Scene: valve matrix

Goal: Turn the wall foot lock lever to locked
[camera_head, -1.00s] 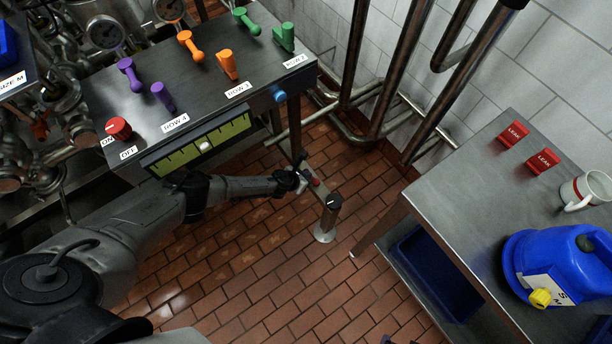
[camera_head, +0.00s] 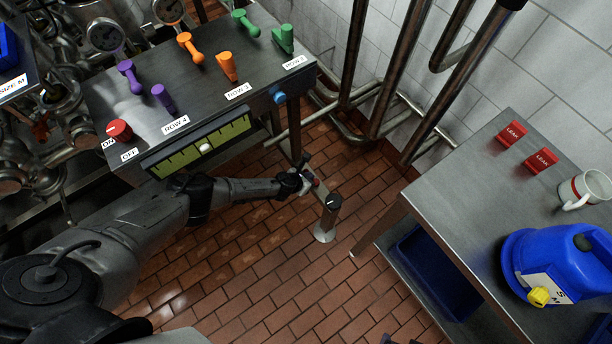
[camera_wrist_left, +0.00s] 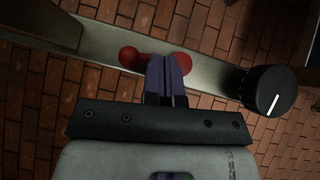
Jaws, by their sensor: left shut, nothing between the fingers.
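A small red lever with rounded ends (camera_wrist_left: 128,57) sits on a grey metal bar (camera_wrist_left: 215,72) in the left wrist view; it appears to be the foot lock lever. In the head view the lever (camera_head: 316,182) is a small red spot at my gripper, on the low bar beside the post (camera_head: 328,220). My left gripper (camera_head: 307,181) is shut with nothing between its fingers. In the left wrist view its fingertips (camera_wrist_left: 167,66) overlap the lever between the red ends; contact cannot be told. A black knob with a white mark (camera_wrist_left: 268,92) is at the right. My right gripper is not in view.
The valve panel (camera_head: 205,85) with coloured levers stands above and left of my gripper. A steel table (camera_head: 450,190) with a blue jug (camera_head: 560,265) and mug (camera_head: 585,190) is at right. Pipes (camera_head: 395,80) run along the wall. The brick floor (camera_head: 260,270) is clear.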

